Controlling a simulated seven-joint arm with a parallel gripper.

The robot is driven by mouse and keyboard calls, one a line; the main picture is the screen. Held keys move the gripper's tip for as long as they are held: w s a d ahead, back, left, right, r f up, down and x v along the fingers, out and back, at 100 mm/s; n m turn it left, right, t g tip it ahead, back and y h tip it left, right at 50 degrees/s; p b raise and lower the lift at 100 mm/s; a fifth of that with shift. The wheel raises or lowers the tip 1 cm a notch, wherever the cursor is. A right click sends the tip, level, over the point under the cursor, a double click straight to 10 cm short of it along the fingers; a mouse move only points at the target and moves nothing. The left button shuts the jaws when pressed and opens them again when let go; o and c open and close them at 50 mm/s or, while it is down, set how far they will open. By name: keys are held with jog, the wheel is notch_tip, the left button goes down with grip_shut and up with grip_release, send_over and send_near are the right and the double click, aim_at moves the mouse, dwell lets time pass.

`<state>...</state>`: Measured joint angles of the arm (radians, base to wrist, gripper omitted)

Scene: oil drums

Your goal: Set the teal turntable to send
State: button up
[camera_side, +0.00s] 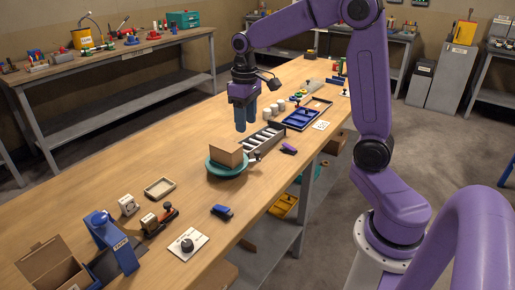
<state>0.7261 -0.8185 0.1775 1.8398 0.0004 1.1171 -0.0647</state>
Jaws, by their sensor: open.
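The teal turntable (214,168) stands on the wooden bench near the middle of the picture. A brown cardboard box (226,151) sits on top of it and hides part of its surface. A small dark handle (255,156) shows at the turntable's right side; any "send" marking is too small to read. My gripper (246,126) is open and empty, pointing down. It hangs above and behind the turntable, apart from it and from the box.
A grey slotted tray (264,138) lies just right of the turntable. A blue tray (300,119) and white cylinders (272,110) are further back. A blue tape dispenser (112,240) and an open cardboard box (50,268) stand at the front left.

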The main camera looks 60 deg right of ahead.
jog(key=w+d+m, duration=0.3)
jog(key=w+d, duration=0.1)
jog(key=d, duration=0.7)
send_near(257, 152)
jog(key=shift+m, duration=0.3)
notch_tip(257, 152, down, 8)
jog(key=shift+d+f, duration=0.15)
jog(key=shift+c, duration=0.3)
grip_shut()
